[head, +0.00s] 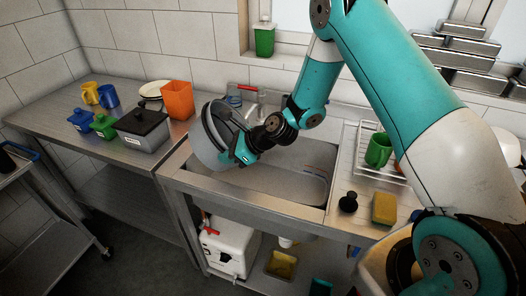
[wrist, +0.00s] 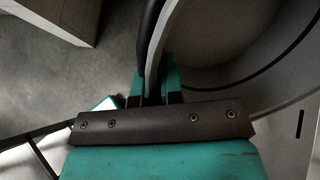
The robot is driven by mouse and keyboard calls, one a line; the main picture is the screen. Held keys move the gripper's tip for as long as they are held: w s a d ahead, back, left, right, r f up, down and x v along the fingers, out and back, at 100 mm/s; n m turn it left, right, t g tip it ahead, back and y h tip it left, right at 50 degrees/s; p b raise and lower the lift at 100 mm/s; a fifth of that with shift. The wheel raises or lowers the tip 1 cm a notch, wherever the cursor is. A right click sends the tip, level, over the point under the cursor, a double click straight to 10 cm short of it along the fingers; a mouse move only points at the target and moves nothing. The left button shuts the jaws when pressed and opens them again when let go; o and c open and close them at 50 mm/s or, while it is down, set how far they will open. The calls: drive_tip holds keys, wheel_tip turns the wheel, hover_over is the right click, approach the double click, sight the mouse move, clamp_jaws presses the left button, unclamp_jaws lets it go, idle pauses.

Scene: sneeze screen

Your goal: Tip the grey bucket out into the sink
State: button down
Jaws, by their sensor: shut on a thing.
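The grey bucket (head: 207,150) is tilted on its side above the left part of the sink (head: 272,182). My gripper (head: 243,150) is shut on the bucket's rim or wall at its right side. In the wrist view my gripper's teal fingers (wrist: 157,85) pinch the bucket's edge, and the bucket's curved grey inside (wrist: 225,45) fills the upper right. I cannot tell whether anything is left in the bucket. The bucket and my arm hide part of the sink's left and back.
An orange container (head: 177,100), a grey box with a black lid (head: 143,130) and mugs stand on the left counter. A tap (head: 250,108) is behind the sink. A green mug (head: 378,150), black plunger-like item (head: 348,203) and yellow sponge (head: 384,208) are on the right.

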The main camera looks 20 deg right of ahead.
sight(218, 148)
drive_tip(key=shift+w+a+r+h+p, duration=0.15)
drive_tip(key=shift+a+r+h+p, duration=0.25)
drive_tip(key=shift+p, duration=1.15)
drive_tip(key=shift+w+a+f+g+h+p, duration=0.1)
drive_tip(key=shift+a+f+g+h+p, duration=0.15)
drive_tip(key=shift+g+h+p, duration=0.55)
drive_tip(key=shift+w+a+f+p, duration=0.1)
drive_tip(key=shift+f+p, duration=0.2)
drive_tip(key=shift+w+a+r+n+h+p, duration=0.15)
drive_tip(key=shift+r+h+p, duration=0.15)
drive_tip(key=shift+p, duration=0.3)
drive_tip(key=shift+s+a+r+n+h+p, duration=0.1)
drive_tip(key=shift+r+n+h+p, duration=0.1)
drive_tip(key=shift+r+p, duration=0.3)
drive_tip(key=shift+w+a+r+g+h+p, duration=0.1)
drive_tip(key=shift+a+r+g+h+p, duration=0.15)
drive_tip(key=shift+h+p, duration=0.6)
drive_tip(key=shift+d+f+g, duration=0.1)
drive_tip(key=shift+f+g, duration=0.05)
drive_tip(key=shift+g, duration=0.1)
